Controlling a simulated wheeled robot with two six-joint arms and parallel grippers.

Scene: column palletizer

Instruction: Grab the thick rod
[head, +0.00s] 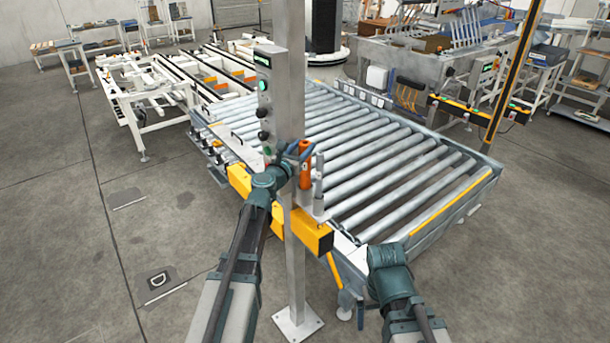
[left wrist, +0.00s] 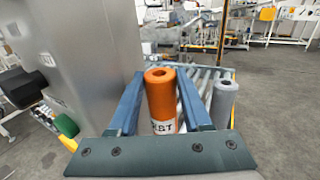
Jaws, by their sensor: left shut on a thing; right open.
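The thick orange rod (head: 305,172) stands upright beside the grey post. In the left wrist view the orange rod (left wrist: 160,95) has a hole in its top and a white label with black letters. My left gripper (head: 299,151) is shut on it, with one blue finger on each side in the left wrist view (left wrist: 161,98). A thinner grey stepped rod (head: 319,185) stands just right of it, apart from the fingers; it also shows in the left wrist view (left wrist: 223,102). My right arm shows at the lower right, but its fingers do not show.
The grey post (head: 293,240) with buttons rises close to the left of the rods. A yellow beam (head: 308,237) is below them. The roller conveyor (head: 390,160) lies behind and to the right. Open floor (head: 120,240) is at the left.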

